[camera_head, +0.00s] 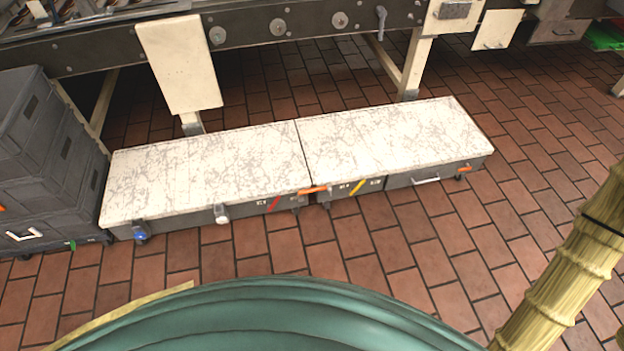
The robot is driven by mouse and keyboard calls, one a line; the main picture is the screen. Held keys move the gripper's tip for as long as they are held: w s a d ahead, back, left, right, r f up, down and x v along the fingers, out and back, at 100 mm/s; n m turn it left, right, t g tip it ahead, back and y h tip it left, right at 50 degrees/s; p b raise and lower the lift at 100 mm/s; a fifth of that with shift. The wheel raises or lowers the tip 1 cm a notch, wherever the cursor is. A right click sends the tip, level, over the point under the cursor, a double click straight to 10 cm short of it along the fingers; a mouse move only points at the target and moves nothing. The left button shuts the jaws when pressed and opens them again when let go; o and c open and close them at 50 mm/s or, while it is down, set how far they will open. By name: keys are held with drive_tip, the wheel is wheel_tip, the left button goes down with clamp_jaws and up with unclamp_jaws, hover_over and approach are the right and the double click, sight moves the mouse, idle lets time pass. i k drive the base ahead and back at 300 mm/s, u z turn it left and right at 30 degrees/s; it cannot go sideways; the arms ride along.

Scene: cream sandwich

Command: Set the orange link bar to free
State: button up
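A small orange link bar (314,190) lies level across the seam between two low carts, on their front side just below the tops. The left cart (205,170) and the right cart (390,137) stand end to end, with worn white tops and dark grey sides. The bar appears to reach from one cart's front to the other's. Its end fastenings are too small to make out. A red slanted strip (274,204) is left of the bar, and a yellow slanted strip (357,188) is right of it. My gripper is not in view.
A blue knob (140,236) and a white knob (222,214) stick out from the left cart's front. The right cart has a pale handle (427,180). Stacked grey crates (45,150) stand at the left. The brick floor (400,245) before the right cart is clear.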

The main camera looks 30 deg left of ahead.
sight(317, 189)
drive_tip(key=k, duration=0.35)
drive_tip(key=u, duration=0.9)
drive_tip(key=i, duration=0.5)
